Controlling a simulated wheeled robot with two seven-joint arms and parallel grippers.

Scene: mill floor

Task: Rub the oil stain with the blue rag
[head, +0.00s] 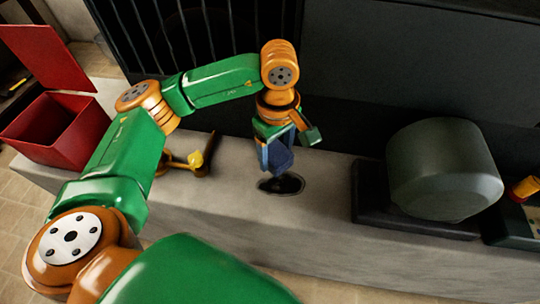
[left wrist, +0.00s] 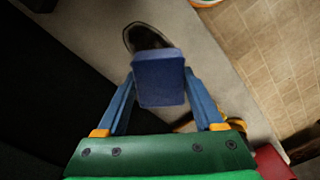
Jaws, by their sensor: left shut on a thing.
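The oil stain (head: 282,185) is a dark oval on the grey concrete ledge (head: 225,203). My left gripper (head: 276,150) is shut on the blue rag (head: 281,160), a small dark blue block-like pad. The rag is right over the far part of the stain, its lower end close to it; I cannot tell whether they touch. In the left wrist view the rag (left wrist: 159,80) sits between the two blue fingers and hides part of the stain (left wrist: 142,37). My right gripper is not in view.
A brass-coloured tool (head: 195,161) lies left of the stain. An open red box (head: 55,128) stands at the far left. A large grey-green rounded housing (head: 445,170) on a dark base is at the right. The ledge between stain and base is clear.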

